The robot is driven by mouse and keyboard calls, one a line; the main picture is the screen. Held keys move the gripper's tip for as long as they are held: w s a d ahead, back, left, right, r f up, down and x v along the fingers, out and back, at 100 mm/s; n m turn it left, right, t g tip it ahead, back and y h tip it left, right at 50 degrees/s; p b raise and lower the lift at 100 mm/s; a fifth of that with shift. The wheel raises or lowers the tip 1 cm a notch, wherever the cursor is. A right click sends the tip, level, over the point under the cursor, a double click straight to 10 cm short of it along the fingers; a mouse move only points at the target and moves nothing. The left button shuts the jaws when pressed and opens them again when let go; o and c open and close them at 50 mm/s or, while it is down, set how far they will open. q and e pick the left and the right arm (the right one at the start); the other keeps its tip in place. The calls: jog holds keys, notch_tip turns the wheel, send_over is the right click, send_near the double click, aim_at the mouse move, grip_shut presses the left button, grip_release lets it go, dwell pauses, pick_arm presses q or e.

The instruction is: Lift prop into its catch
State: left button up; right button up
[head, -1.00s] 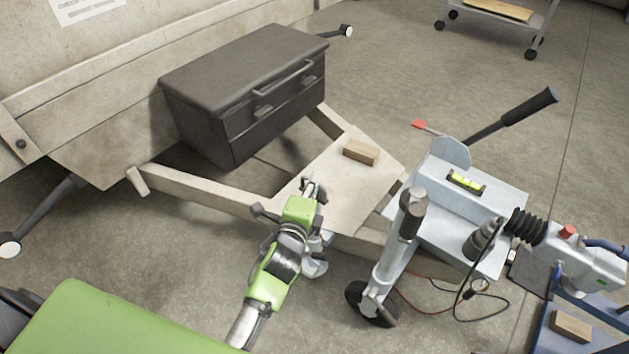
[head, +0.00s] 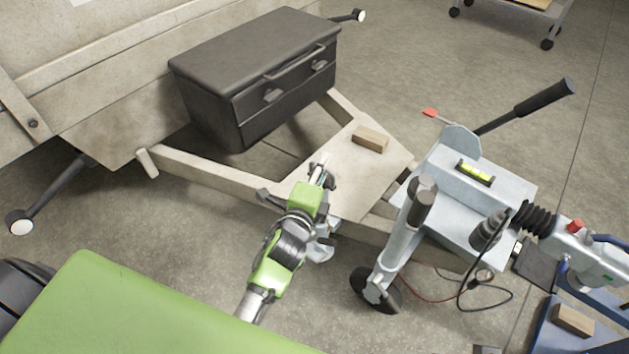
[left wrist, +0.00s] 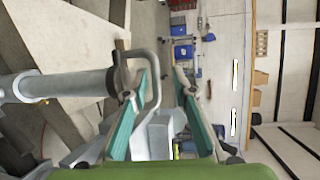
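My left gripper (head: 322,177) is over the near edge of the trailer's drawbar plate (head: 345,185), left of the jockey-wheel post (head: 405,235). In the left wrist view its two teal-padded fingers (left wrist: 165,73) stand apart with a gap between them. A grey bent rod (left wrist: 156,65) shows by the left finger and partly within the gap; I cannot tell whether they touch. A thick grey tube (left wrist: 60,85) comes in from the left there. I cannot tell for sure which part is the prop, and its catch is not clearly visible. My right gripper is not in view.
A black toolbox (head: 250,75) sits on the frame behind the plate. A wooden block (head: 371,139) lies on the plate. The coupling housing (head: 455,200) with a spirit level (head: 475,173) and black-handled lever (head: 535,100) is right. Thin cables hang below it.

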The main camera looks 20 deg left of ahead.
pick_arm(q)
jog(key=s+r, duration=0.2)
jog(key=s, duration=0.8)
jog(key=shift+s+d, duration=0.25)
jog(key=shift+s, duration=0.1)
